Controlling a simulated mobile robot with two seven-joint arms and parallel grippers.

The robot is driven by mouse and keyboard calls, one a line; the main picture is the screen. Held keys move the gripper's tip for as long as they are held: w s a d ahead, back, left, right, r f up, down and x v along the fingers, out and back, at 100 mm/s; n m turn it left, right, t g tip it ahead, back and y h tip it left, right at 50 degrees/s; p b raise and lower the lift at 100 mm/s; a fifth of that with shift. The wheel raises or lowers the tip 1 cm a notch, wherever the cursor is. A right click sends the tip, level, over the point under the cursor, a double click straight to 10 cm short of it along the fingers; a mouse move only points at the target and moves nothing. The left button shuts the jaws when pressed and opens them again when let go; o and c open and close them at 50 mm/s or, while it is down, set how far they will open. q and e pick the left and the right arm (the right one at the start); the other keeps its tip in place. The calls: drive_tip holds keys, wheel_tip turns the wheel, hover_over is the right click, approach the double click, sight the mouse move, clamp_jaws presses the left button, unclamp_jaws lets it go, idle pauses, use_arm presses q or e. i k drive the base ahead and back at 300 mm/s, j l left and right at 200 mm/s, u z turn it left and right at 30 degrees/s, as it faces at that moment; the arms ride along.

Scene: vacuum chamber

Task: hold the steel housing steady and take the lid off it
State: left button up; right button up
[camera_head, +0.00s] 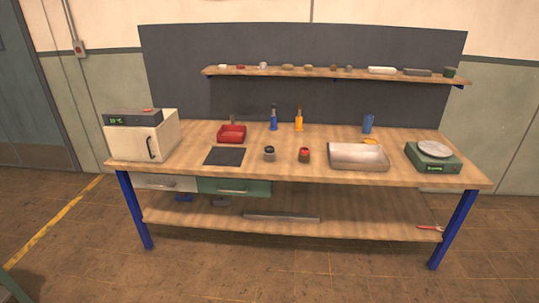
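A small grey metallic cylinder (269,154) with a darker top stands upright near the middle of the workbench. It may be the steel housing, but it is too small to tell where a lid meets it. A similar small cylinder (304,155) with a red top stands just to its right. A shallow steel tray (341,162) lies farther right on the bench. Neither of my grippers is in view, and nothing touches these objects.
The wooden workbench (225,178) also carries a white oven-like box (130,142), a red bin (231,133), a black mat (224,156), blue and orange bottles and a green scale (433,162). A shelf (340,73) hangs behind. Floor in front is clear.

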sight(268, 157)
drive_tip(key=i+j, duration=0.2)
drive_tip(key=i, duration=0.25)
drive_tip(key=i+j, duration=0.15)
drive_tip(key=i, duration=0.3)
drive_tip(key=i+j, duration=0.2)
drive_tip(key=i, duration=0.3)
